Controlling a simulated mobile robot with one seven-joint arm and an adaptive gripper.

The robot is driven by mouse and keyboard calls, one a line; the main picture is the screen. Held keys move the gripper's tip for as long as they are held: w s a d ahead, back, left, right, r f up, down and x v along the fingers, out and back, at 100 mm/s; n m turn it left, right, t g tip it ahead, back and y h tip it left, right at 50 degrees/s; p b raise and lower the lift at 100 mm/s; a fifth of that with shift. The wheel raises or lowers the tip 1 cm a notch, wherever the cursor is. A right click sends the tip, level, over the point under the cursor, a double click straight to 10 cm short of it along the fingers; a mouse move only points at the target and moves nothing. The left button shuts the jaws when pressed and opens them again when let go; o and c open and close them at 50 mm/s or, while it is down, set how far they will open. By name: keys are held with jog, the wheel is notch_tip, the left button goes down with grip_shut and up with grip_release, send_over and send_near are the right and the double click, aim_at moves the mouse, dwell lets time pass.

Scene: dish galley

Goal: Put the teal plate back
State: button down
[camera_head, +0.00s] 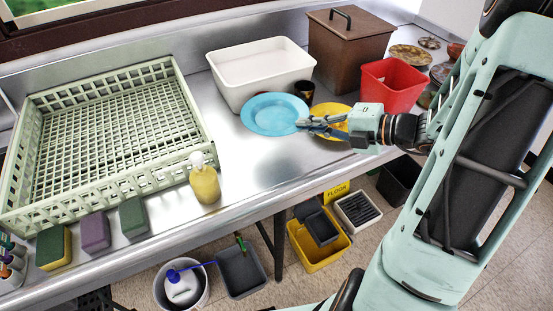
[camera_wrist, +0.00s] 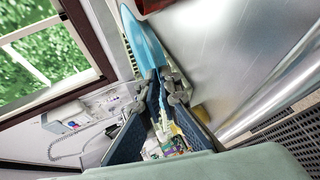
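The teal plate (camera_head: 275,113) looks light blue and lies roughly level in front of the white tub. In the wrist view the plate (camera_wrist: 143,40) shows nearly edge-on, its near rim running between my fingertips. My gripper (camera_head: 308,125) comes from the right and is at the plate's right rim. In the wrist view my gripper (camera_wrist: 161,88) looks closed on that rim. Whether the plate touches the counter or hangs just above it is hard to tell.
A pale green dish rack (camera_head: 110,130) fills the counter's left. A white tub (camera_head: 260,72), dark cup (camera_head: 304,90), yellow dish (camera_head: 333,110), red bin (camera_head: 393,86) and brown lidded box (camera_head: 350,45) stand near the plate. A soap bottle (camera_head: 204,180) stands by the rack. Bare counter (camera_head: 255,160) lies in front.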

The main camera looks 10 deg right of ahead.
aim_at(305, 162)
jog(key=f+b, duration=0.1)
jog(key=f, duration=0.2)
jog(key=f+b, duration=0.1)
jog(key=f, duration=0.2)
jog(key=f+b, duration=0.1)
jog(key=f, duration=0.2)
jog(key=shift+s+d+f, duration=0.1)
jog(key=shift+s+f, duration=0.2)
jog(key=shift+f, duration=0.15)
jog(key=c, duration=2.5)
grip_release()
jog(key=shift+o, duration=0.4)
